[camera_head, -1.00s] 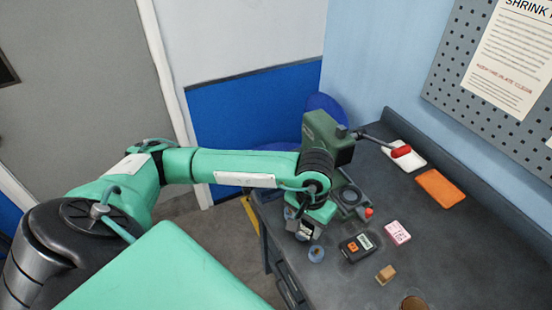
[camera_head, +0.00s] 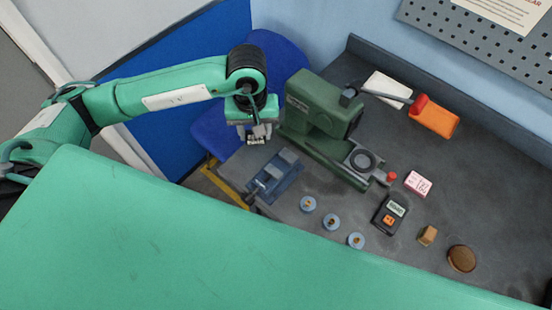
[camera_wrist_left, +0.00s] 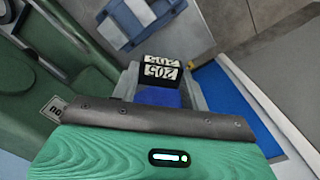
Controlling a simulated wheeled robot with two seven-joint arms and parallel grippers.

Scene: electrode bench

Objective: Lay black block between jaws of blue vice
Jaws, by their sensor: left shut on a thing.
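The black block (camera_wrist_left: 160,69), with white "205" labels, is held between the fingertips of my left gripper (camera_wrist_left: 158,85). In the head view the left gripper (camera_head: 258,134) is raised near the bench's left edge, with the block (camera_head: 257,141) partly visible at its tips. The blue vice (camera_head: 273,179) stands on the bench just below the gripper in the picture, its jaws apart. In the left wrist view the vice (camera_wrist_left: 128,25) lies beyond the block, partly cut off by the top edge. The block is apart from the vice. My right gripper is out of view.
A large green machine (camera_head: 318,118) with a red-tipped lever stands right of the gripper. Several small blue discs (camera_head: 331,221) lie in front of the vice. A dark meter (camera_head: 390,214), a pink-and-white box (camera_head: 417,184) and a tan block (camera_head: 427,236) are further right. A blue chair (camera_head: 277,55) is behind.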

